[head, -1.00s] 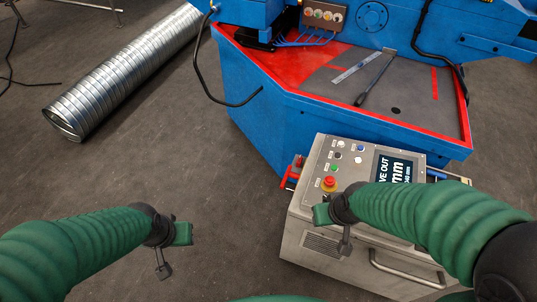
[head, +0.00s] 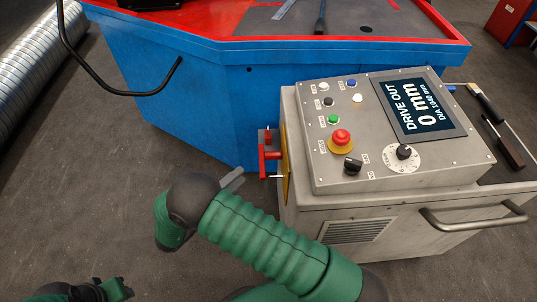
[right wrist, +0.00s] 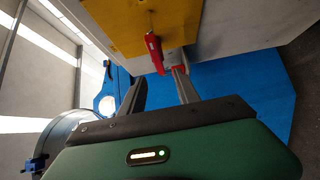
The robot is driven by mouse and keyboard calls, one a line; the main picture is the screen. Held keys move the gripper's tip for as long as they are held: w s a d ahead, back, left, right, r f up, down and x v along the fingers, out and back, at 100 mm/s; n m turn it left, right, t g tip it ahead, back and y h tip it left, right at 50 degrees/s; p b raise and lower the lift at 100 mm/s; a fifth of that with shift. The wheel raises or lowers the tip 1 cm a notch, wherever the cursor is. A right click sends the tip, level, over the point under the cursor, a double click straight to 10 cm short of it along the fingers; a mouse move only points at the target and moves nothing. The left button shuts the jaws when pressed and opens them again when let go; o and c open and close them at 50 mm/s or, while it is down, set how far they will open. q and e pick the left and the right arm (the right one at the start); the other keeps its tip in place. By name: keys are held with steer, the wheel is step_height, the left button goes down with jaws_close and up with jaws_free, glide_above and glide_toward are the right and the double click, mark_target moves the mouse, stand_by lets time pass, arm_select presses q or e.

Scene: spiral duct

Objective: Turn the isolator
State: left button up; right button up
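The isolator is a red handle (head: 268,155) on a yellow plate (head: 285,165) on the left side of the grey control cabinet. In the right wrist view the red handle (right wrist: 153,52) stands out from the yellow plate (right wrist: 120,25), just ahead of my fingertips. My right gripper (head: 232,180) is left of and a little below the handle in the head view. In the right wrist view my right gripper (right wrist: 160,76) has its two fingers apart with nothing between them. My left gripper (head: 115,290) is partly visible at the bottom left edge; its fingers are unclear.
The control cabinet (head: 310,215) carries buttons, a red emergency stop (head: 341,138), knobs and a screen (head: 419,105). A blue machine base (head: 180,110) stands close behind the handle. A silver spiral duct (head: 35,65) lies at the left. Floor left of the cabinet is clear.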

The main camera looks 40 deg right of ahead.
mark_target(264, 154)
steer(key=b+x, duration=0.3)
steer(key=x, duration=1.1)
steer(key=shift+w+d, duration=0.1)
steer(key=shift+w, duration=0.05)
jaws_close()
steer(key=shift+f, duration=0.1)
stand_by(0.5)
